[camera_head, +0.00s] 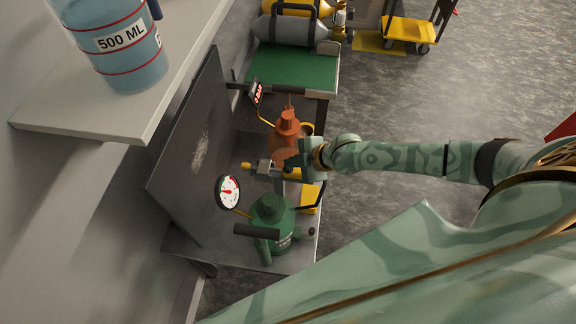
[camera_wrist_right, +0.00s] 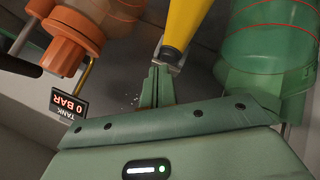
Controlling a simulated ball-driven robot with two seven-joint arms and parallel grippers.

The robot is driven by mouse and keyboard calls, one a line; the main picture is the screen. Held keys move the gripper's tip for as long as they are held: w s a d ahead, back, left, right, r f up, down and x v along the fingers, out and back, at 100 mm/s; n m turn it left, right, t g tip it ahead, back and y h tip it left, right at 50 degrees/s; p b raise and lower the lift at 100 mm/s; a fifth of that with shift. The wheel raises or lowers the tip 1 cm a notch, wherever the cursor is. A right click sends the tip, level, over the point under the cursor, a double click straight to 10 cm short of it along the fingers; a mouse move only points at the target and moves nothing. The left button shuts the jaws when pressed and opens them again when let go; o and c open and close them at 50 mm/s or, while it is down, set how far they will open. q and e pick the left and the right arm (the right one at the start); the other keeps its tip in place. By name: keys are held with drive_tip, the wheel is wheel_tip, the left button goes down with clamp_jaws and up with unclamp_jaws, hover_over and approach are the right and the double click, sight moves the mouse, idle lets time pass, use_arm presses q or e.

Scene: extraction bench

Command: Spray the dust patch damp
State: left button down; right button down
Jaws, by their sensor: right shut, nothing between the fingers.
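The dust patch is a pale speckled area (camera_head: 200,148) on the dark upright panel at the bench's left side. A few pale specks show in the right wrist view (camera_wrist_right: 133,100). An orange sprayer tank (camera_head: 287,125) and a green tank (camera_head: 271,212) stand on the bench. My right gripper (camera_head: 290,160) is between them, to the right of the panel and apart from the patch. In the right wrist view its fingers (camera_wrist_right: 157,88) are closed together and empty. A yellow rod-like part (camera_wrist_right: 187,22) with a grey end is close by the fingertips. My left gripper is out of view.
A round dial gauge (camera_head: 229,192) stands by the green tank. A black display (camera_wrist_right: 68,103) reads 0 BAR by the orange tank. A blue-filled 500 ML container (camera_head: 130,65) is on a shelf at upper left. Open floor (camera_head: 400,90) lies to the right.

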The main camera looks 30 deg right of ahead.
drive_tip(key=shift+f, duration=0.35)
idle(0.4)
drive_tip(key=shift+r+p, duration=0.7)
drive_tip(key=shift+r, duration=0.25)
wheel_tip(320, 180, up, 6)
drive_tip(key=p, duration=0.5)
idle(0.3)
